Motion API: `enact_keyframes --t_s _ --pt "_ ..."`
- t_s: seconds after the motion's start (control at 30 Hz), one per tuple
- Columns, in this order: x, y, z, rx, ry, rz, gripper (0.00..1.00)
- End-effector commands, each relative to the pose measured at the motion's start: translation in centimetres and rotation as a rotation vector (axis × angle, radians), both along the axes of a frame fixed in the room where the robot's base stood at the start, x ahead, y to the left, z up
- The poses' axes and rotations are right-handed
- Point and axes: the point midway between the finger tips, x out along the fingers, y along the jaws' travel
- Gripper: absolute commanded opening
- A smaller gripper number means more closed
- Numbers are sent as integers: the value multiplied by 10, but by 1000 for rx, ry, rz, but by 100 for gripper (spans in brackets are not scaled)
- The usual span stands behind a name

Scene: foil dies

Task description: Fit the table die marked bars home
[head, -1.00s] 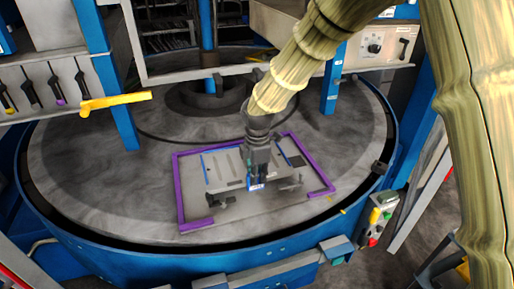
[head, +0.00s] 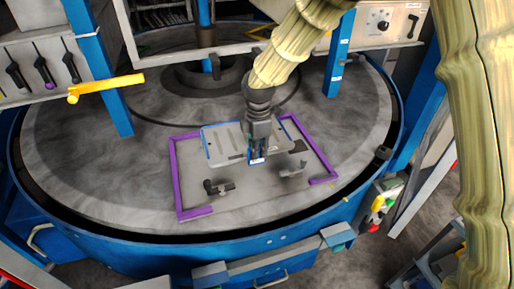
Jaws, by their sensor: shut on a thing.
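A flat grey die (head: 222,143) with blue edges and slot-like marks is in my gripper (head: 257,158), which is shut on its near side. My gripper hides part of the die, and I cannot read a bars mark clearly. The die is over the far part of a pale bed plate (head: 245,198) bordered by a purple frame (head: 176,180). It looks a little above the plate, but the gap is hard to judge. A small blue and white tag shows by the fingertips.
Two dark clamps stand on the plate, one at left (head: 218,187) and one at right (head: 293,168). The round grey table (head: 90,160) is clear around the frame. Blue posts (head: 340,55) and a yellow handle (head: 105,86) stand behind.

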Motion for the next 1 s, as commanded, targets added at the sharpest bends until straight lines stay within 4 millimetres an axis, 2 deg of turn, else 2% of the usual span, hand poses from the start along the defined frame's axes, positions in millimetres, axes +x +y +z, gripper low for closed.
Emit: enact_keyframes --t_s 0.03,0.8,1.0 --pt "1 -1 3 2 -3 0 0" --pt "1 -1 -48 1 -2 -1 0" --pt "1 -1 -56 1 -2 0 0"
